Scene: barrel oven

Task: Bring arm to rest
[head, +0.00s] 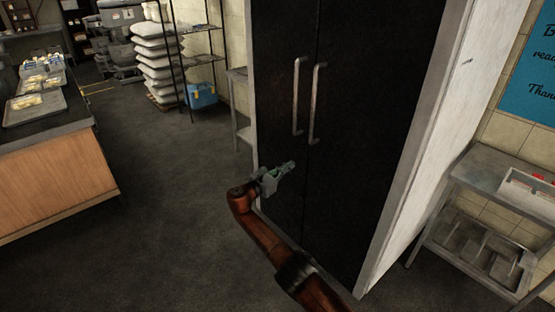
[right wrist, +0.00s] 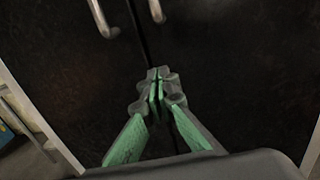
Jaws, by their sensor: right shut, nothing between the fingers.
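My right arm (head: 268,240) is red-brown and reaches up from the bottom of the head view. My right gripper (head: 290,166) is grey with green fingers, shut and empty. It is in front of the dark double-door cabinet (head: 360,130), below the two metal door handles (head: 316,105). In the right wrist view, the gripper's fingertips (right wrist: 158,85) meet near the seam between the doors. The lower ends of the handles (right wrist: 106,22) show at the top of that view, apart from the gripper. My left gripper is not in view.
A wooden counter (head: 60,180) with trays (head: 36,105) stands at the left. Stacked white sacks (head: 155,60), a wire rack and a blue bag (head: 201,95) are at the back. A metal table (head: 490,175) stands at the right. The floor (head: 170,190) between counter and cabinet is clear.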

